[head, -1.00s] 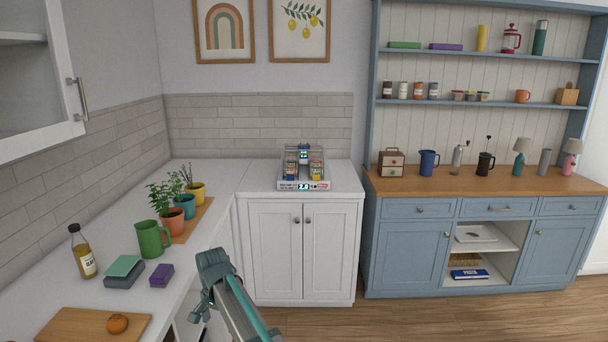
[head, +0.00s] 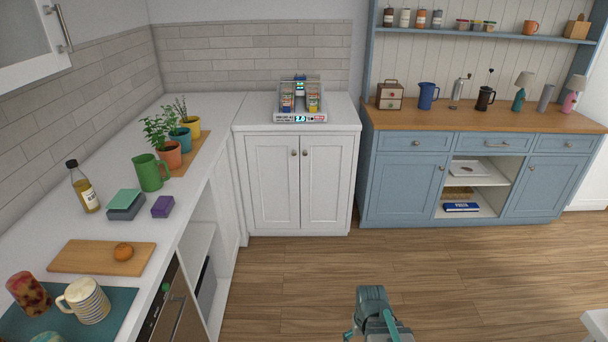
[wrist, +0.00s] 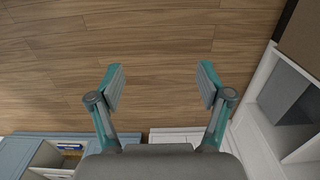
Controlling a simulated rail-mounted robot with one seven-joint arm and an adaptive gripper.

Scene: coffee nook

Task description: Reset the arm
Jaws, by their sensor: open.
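My gripper (wrist: 160,88) is open and empty in the wrist view, with its two teal-tipped fingers spread apart over bare wooden floor. In the head view only part of my arm's end shows at the bottom edge, right of centre, over the floor; the fingertips are hard to make out there. Nothing is between the fingers, and nothing touches them.
A white cabinet (head: 296,185) and blue hutch (head: 398,188) stand behind. The floor (head: 300,270) between is clear.

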